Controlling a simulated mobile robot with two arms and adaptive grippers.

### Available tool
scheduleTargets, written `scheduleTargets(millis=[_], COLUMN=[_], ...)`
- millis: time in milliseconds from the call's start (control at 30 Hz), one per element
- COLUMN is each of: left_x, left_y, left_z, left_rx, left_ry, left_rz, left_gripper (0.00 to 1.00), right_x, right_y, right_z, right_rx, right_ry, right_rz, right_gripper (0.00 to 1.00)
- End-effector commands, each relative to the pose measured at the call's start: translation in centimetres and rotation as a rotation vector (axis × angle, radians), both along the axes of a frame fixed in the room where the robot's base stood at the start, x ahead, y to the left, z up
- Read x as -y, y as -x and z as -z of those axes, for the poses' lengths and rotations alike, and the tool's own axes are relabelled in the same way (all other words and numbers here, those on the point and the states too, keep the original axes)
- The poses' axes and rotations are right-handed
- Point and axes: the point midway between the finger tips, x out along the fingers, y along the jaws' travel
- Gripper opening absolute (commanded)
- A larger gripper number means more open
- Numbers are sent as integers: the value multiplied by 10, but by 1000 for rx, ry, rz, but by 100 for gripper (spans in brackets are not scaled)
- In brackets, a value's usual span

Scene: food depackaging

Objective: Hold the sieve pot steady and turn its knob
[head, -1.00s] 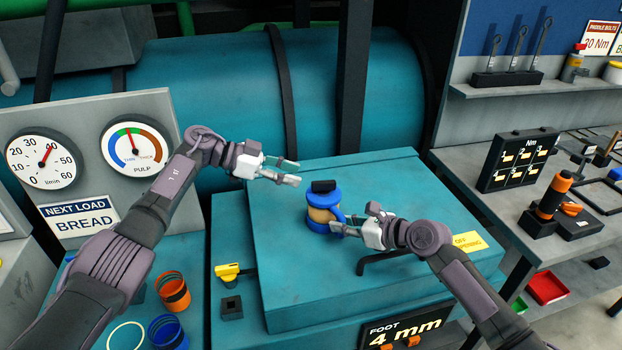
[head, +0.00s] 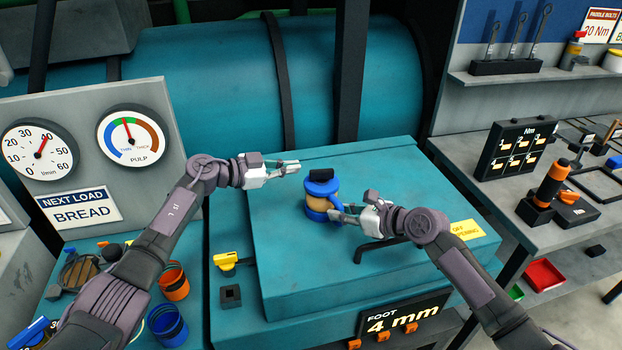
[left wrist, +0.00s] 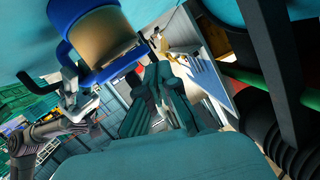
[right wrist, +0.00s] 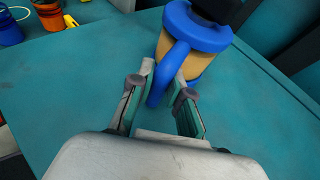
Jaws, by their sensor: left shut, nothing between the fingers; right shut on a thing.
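The sieve pot (head: 316,204) stands upright on the teal housing top. It has a tan body, blue bands, a blue handle (right wrist: 170,72) and a black knob (head: 321,175) on its lid. My right gripper (head: 336,214) is shut on the handle, low on the pot's right side; its fingers flank the handle in the right wrist view. My left gripper (head: 298,167) is shut and empty, just left of the knob and apart from it. In the left wrist view the pot (left wrist: 105,38) shows at the top, and the knob is hard to make out.
A black bar handle (head: 380,246) lies on the housing in front of the pot. A yellow lever (head: 226,261) is at the left on the lower ledge. Orange (head: 173,283) and blue (head: 166,325) cups stand at lower left.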

Motion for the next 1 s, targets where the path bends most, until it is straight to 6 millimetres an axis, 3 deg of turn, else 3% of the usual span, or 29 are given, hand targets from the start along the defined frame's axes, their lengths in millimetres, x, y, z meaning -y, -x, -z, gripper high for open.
scheduleTargets(millis=[100,233,333,433,700,800,1000], left_x=[0,-9,-10,5,67,81,91], left_y=[1,9,26,51,136,160,182], left_z=[16,20,20,18,8,6,6], left_rx=[146,285,359,388,245,167,81], left_ry=[39,74,109,167,348,382,403], left_rz=[-183,-404,-569,-721,-1058,-1138,-1216], left_gripper=[0,0,0,0,0,0,0], right_x=[0,0,0,0,0,0,0], right_y=[-1,-1,-1,-1,0,0,-1], right_z=[-2,-2,-2,-2,-2,-2,-2], right_rx=[3,3,3,3,3,3,3], right_ry=[-3,-3,-3,-3,-3,-3,-3], right_rz=[1,1,1,1,1,1,1], right_gripper=[0,0,0,0,0,0,0])
